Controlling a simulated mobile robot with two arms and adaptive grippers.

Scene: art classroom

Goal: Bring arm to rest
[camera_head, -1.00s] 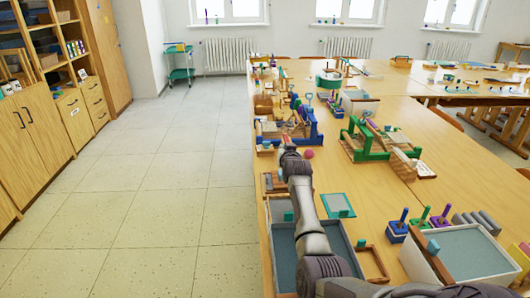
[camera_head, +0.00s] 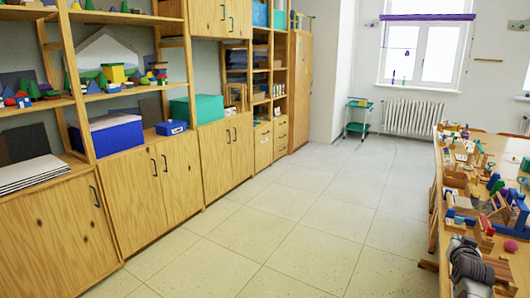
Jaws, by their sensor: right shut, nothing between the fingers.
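My right gripper (camera_head: 459,243) shows small at the lower right, at the end of my grey arm (camera_head: 470,268), over the near left part of the long work table (camera_head: 437,215). It is shut and holds nothing. Its fingers are small and hard to make out. My left gripper is out of view.
Wooden cabinets (camera_head: 140,190) and shelves with a blue box (camera_head: 108,134) and a teal box (camera_head: 197,107) line the left. The tiled floor (camera_head: 290,235) between is clear. A teal trolley (camera_head: 356,121) and radiator (camera_head: 411,115) stand at the back. Wooden models crowd the table.

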